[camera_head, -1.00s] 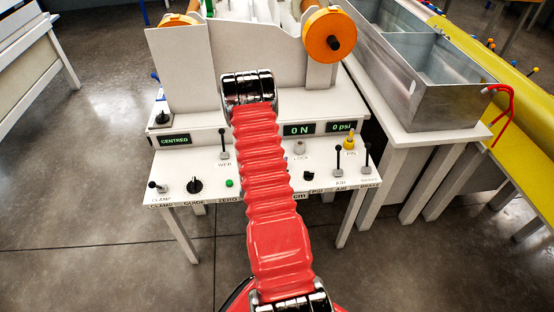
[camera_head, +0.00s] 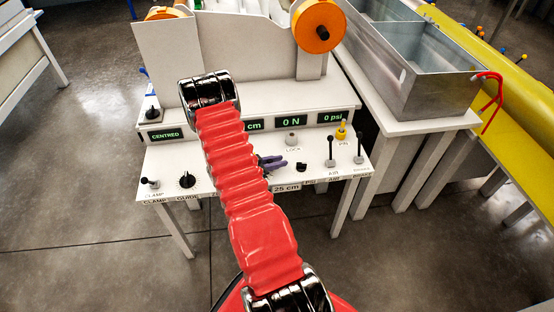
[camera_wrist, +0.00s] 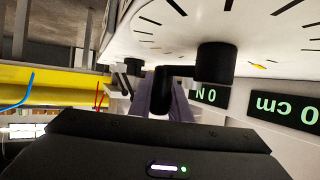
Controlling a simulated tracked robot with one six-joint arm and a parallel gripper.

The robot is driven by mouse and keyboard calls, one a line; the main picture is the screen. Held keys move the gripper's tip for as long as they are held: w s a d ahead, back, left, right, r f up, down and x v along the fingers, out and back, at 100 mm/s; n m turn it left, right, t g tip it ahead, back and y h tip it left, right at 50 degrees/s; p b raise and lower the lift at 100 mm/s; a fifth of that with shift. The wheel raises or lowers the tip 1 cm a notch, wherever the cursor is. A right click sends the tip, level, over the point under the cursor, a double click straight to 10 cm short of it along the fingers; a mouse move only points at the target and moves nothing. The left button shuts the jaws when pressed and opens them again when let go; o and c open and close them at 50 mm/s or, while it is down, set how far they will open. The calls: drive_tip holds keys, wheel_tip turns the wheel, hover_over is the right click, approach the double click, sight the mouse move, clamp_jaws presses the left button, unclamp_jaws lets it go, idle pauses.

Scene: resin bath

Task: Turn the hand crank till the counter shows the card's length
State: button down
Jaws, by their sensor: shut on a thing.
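My gripper (camera_head: 270,162) has purple fingers and is at the front panel, partly hidden by my red-sleeved arm in the head view. In the wrist view its fingers (camera_wrist: 163,105) are shut on the black crank handle (camera_wrist: 163,82). The crank's black hub (camera_wrist: 215,60) stands on a white face with tick marks. The crank is hidden behind my arm in the head view. The counter (camera_head: 254,125) is partly covered there; upside down in the wrist view (camera_wrist: 290,108), it reads 0 cm, with possible further digits cut off. The card (camera_head: 286,188) reads 25 cm on the panel's front edge.
Displays reading CENTRED (camera_head: 165,134), 0 N (camera_head: 291,121) and 0 psi (camera_head: 332,117) line the panel. The guide knob (camera_head: 187,180), a yellow pin (camera_head: 342,131) and black levers (camera_head: 330,150) stand around my gripper. A metal bath (camera_head: 430,85) is at right.

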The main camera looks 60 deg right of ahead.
drive_tip(key=shift+s+a+m+g+y, duration=0.35)
drive_tip(key=shift+m+g, duration=0.25)
drive_tip(key=shift+g, duration=0.1)
drive_tip(key=c, duration=1.6)
unclamp_jaws()
drive_tip(key=shift+c, duration=0.2)
drive_tip(key=shift+w+a, duration=0.1)
drive_tip(key=shift+a, duration=0.05)
drive_tip(key=v, duration=1.3)
drive_tip(key=shift+w+a+r, duration=0.1)
drive_tip(key=shift+w+a, duration=0.05)
drive_tip(key=shift+a, duration=0.05)
